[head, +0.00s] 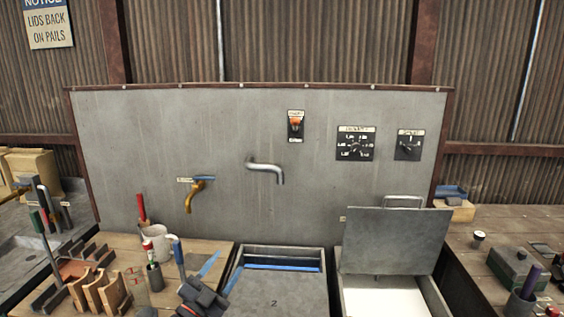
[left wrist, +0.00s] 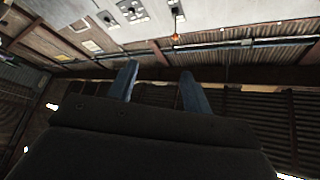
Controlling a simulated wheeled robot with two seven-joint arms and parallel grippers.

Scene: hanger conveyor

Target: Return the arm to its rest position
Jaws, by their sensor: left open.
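My left gripper (head: 196,252) is low in the head view, left of centre, in front of the wooden bench top and left of the sink. Its two blue fingers point up and stand apart, with nothing between them. In the left wrist view the open fingers (left wrist: 160,70) show against the upper wall and roof, and the dark gripper body fills the lower part. Most of my left arm is out of the picture. My right gripper is not in view.
A white cup (head: 156,243) and a wooden rack (head: 100,292) stand close left of the gripper. The grey panel (head: 230,140) behind carries a brass tap (head: 195,194), a steel spout (head: 265,170) and dials. A raised lid (head: 395,240) stands over the right basin.

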